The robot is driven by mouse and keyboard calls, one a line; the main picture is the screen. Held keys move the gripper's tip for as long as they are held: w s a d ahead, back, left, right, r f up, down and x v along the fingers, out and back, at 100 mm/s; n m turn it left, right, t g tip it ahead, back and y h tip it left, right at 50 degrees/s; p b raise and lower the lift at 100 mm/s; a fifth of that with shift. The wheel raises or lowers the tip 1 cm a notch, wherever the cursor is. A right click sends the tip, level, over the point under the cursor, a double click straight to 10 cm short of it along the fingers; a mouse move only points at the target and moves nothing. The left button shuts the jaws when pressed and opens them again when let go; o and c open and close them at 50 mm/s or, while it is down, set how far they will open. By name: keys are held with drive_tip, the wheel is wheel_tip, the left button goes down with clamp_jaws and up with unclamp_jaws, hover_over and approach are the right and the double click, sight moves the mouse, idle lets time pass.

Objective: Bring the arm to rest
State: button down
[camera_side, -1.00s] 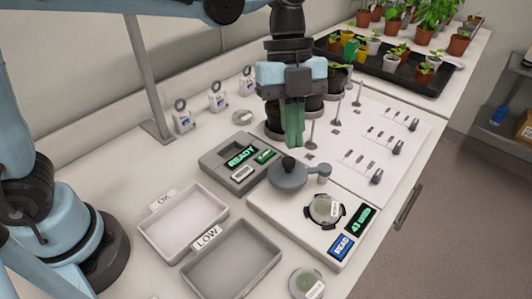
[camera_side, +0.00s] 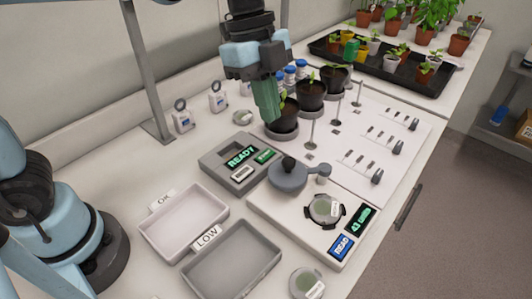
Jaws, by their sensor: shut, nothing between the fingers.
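My gripper (camera_side: 268,104) hangs above the bench, its green fingers pointing down and closed together with nothing between them. It is above and behind the grey box with the READY display (camera_side: 221,166). In the picture its fingertips lie just left of the nearest potted plant (camera_side: 283,118); whether they touch the pot I cannot tell. My arm comes down from the top edge of the picture, where its upper part is cut off.
A white reader (camera_side: 283,221) holds a round dish (camera_side: 323,209). Two trays, OK (camera_side: 150,243) and LOW (camera_side: 192,287), stand at the front left. Thin posts (camera_side: 312,130) stand on the white board. A post (camera_side: 142,70) rises behind. A black tray (camera_side: 433,88) holds seedlings.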

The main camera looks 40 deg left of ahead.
drive_tip(key=s+a+f+n+t+y, duration=0.1)
drive_tip(key=s+a+f+n+t, duration=0.1)
drive_tip(key=a+n, duration=0.5)
drive_tip(key=s+a+f+n+t+y, duration=0.2)
drive_tip(key=a+n, duration=0.5)
drive_tip(key=n, duration=0.5)
wheel_tip(320, 180, down, 2)
drive_tip(key=s+t, duration=0.1)
drive_tip(key=t, duration=0.2)
drive_tip(key=shift+a, duration=0.4)
